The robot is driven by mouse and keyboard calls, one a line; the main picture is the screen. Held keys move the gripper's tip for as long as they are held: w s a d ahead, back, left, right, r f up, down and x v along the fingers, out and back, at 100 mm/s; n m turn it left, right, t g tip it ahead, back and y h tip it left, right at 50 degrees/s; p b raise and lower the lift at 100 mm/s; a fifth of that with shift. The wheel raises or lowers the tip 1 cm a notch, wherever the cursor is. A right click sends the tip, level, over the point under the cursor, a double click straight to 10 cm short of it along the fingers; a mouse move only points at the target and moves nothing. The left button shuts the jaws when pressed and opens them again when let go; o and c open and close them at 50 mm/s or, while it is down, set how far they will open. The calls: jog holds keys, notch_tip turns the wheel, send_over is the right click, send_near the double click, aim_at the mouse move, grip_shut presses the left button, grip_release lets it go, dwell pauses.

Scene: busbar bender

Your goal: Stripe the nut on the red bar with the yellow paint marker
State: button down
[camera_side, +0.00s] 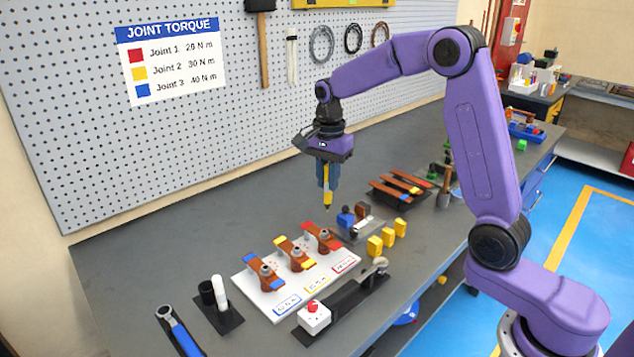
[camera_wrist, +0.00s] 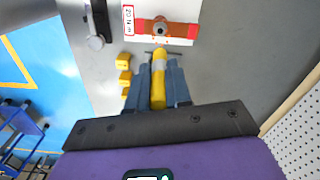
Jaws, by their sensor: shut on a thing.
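The red bar (camera_side: 333,243) is a copper bar with red ends, on the right of the white plate (camera_side: 262,298). Its nut (camera_side: 324,234) stands up at its middle and also shows in the wrist view (camera_wrist: 160,29). In the side view the tip is above the nut and apart from it.
Beside the red bar are the yellow-ended bar (camera_side: 296,253) and the blue-ended bar (camera_side: 265,272), each with a nut. Yellow blocks (camera_side: 388,238), a red-knobbed device (camera_side: 314,317), a black-and-white holder (camera_side: 219,300) and a rack of bars (camera_side: 400,190) stand around.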

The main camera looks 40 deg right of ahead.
aim_at(327, 204)
jog(key=shift+f, duration=2.5)
jog(key=shift+a+f, duration=0.1)
jog(key=shift+f, duration=0.25)
jog(key=shift+a, duration=0.85)
dwell(2.6)
notch_tip(327, 204, up, 6)
dwell(1.3)
